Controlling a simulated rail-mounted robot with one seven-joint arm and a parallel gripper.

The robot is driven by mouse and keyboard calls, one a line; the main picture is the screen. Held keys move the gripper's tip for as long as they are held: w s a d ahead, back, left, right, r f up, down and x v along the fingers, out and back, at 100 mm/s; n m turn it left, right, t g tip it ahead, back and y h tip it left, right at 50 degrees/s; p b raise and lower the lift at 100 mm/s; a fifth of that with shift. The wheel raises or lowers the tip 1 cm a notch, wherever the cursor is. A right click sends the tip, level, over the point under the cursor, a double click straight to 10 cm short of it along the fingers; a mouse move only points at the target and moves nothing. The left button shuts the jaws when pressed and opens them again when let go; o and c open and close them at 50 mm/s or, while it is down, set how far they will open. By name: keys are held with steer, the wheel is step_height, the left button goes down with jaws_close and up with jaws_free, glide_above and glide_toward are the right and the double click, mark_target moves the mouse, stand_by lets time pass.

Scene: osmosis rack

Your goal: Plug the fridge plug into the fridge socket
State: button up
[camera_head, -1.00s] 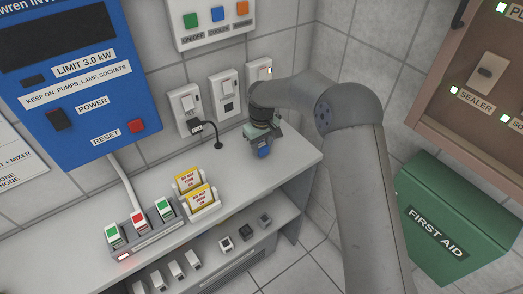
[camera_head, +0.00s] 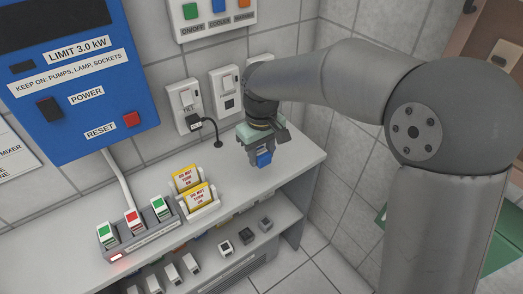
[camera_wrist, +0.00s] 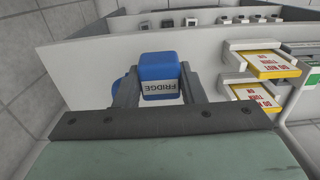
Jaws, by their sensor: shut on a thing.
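The blue fridge plug (camera_head: 264,160), labelled FRIDGE in the wrist view (camera_wrist: 160,72), is between the fingers of my gripper (camera_head: 262,154). The gripper is shut on it and holds it over the right end of the counter, apart from the wall. The plug's prongs cannot be made out. The middle and right socket labels are unreadable.
Yellow DO NOT TURN ON tags (camera_head: 187,178) stand in white holders on the counter. A grey rack (camera_head: 145,242) with switch blocks is at the left. The counter's right end (camera_head: 308,156) is clear.

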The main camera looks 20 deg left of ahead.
steer(key=w+a+f+t+y+b, duration=0.2)
steer(key=w, duration=0.2)
steer(key=w+a+f+t+y+b, duration=0.2)
steer(key=w+y+b, duration=0.1)
steer(key=w, duration=0.1)
steer(key=w+a+f+m+t+y+b, duration=0.1)
steer(key=w+a+f+t+y+b, duration=0.1)
steer(key=w+b, duration=0.1)
steer(key=shift+w+a+f+t, duration=0.1)
steer(key=shift+w+a+t, duration=0.1)
steer(key=shift+w, duration=0.25)
steer(key=shift+w+a+f+t, duration=0.1)
steer(key=shift+w+t, duration=0.1)
steer(key=shift+w, duration=0.2)
steer(key=r+t+y+b, duration=0.1)
steer(key=y+b, duration=0.1)
steer(key=a+r+t+y+b, duration=0.1)
steer(key=y+b, duration=0.1)
steer(key=y, duration=0.1)
steer(key=w+a+r+n+t+y+b, duration=0.1)
steer(key=t+y+b, duration=0.1)
steer(key=shift+a+r, duration=0.25)
steer(key=shift+w, duration=0.1)
steer(key=shift+p+x, duration=0.95)
steer(key=shift+x, duration=1.9)
steer(key=shift+r+b, duration=0.1)
steer(key=shift+b, duration=1)
